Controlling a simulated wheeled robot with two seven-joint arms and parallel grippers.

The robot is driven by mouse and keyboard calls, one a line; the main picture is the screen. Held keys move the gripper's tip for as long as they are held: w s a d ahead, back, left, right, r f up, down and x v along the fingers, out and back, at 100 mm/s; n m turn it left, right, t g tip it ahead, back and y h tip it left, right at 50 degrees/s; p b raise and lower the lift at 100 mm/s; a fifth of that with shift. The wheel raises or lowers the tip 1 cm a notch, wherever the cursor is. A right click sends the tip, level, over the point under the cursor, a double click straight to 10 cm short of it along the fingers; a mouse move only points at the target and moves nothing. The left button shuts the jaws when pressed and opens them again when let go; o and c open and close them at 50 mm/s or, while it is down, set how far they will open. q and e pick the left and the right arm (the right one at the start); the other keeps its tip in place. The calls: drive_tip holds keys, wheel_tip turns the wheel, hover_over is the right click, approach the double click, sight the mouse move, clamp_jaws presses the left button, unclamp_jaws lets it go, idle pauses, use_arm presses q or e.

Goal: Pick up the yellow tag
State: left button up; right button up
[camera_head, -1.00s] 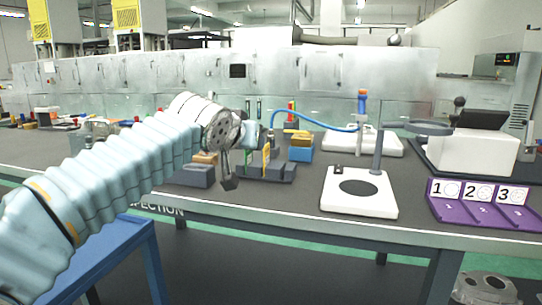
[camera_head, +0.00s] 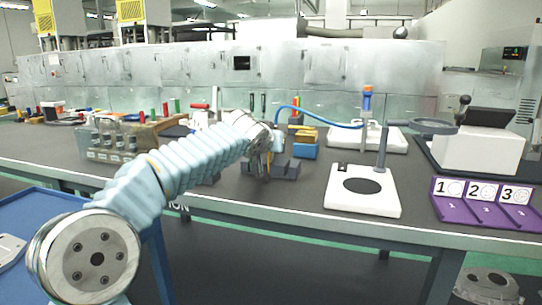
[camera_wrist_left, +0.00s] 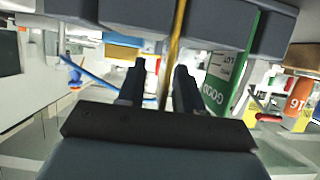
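The yellow tag (camera_wrist_left: 177,42) shows edge-on in the left wrist view as a thin upright strip in a dark grey slotted holder (camera_wrist_left: 220,25). My left gripper (camera_wrist_left: 160,68) is open, its two black fingers on either side of the strip with gaps showing. The tag seems nearer the right finger. A green tag (camera_wrist_left: 232,68) lettered "GOOD" stands just right of the fingers. In the head view my left gripper (camera_head: 270,152) is over the grey holder (camera_head: 287,170) and hides most of the tags. My right gripper is not in view.
A blue bin (camera_head: 305,151) with yellow pieces stands right of the holder. A white stand (camera_head: 362,192) with a magnifier arm and a purple numbered tray (camera_head: 484,212) are further right. A rack of vials (camera_head: 110,150) stands left, behind my arm.

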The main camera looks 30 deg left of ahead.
use_arm(q)
clamp_jaws()
drive_tip(key=shift+r, duration=0.1)
